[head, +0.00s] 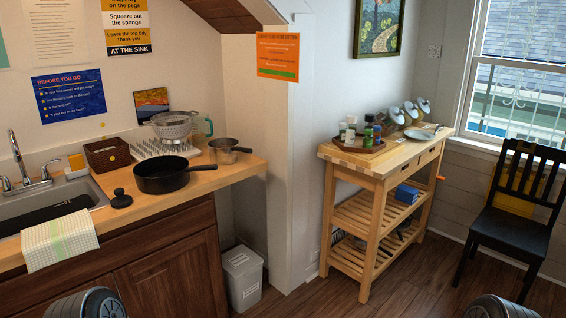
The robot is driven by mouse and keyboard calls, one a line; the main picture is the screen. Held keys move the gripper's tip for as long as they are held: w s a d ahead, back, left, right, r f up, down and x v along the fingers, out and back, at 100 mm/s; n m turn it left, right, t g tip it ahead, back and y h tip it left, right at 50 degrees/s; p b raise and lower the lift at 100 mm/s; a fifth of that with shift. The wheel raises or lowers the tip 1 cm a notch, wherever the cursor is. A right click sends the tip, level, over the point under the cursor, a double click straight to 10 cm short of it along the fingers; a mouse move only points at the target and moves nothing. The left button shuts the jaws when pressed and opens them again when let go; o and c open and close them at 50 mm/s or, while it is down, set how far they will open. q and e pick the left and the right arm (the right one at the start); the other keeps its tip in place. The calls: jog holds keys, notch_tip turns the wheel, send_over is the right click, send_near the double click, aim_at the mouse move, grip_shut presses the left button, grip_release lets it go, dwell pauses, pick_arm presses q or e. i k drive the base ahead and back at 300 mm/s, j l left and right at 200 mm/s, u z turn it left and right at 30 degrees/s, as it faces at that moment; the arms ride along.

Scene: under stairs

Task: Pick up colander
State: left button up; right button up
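A grey metal colander (172,125) sits at the back of the wooden counter (222,178), on or just behind a white dish rack (163,149). A black frying pan (163,178) stands in front of it, and a glass jug with a teal handle (203,130) stands close on its right. The colander's lower part is partly hidden. Only dark rounded parts of my arms show at the bottom left and bottom right edges. Neither gripper is in view.
A saucepan (226,150) stands near the counter's right end. A brown basket (107,154), a black lid-like object (121,198) and the sink (62,203) lie left. A white bin (242,277) stands on the floor. A wooden cart (375,180) and black chair (510,220) are right.

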aim_at(173, 127)
jog(key=i+z, duration=0.35)
jog(key=i, duration=0.8)
jog(key=i+l+u, duration=0.45)
jog(key=i, duration=0.2)
jog(key=i+l+u, duration=0.45)
jog(key=i+l, duration=0.05)
jog(key=i, duration=0.1)
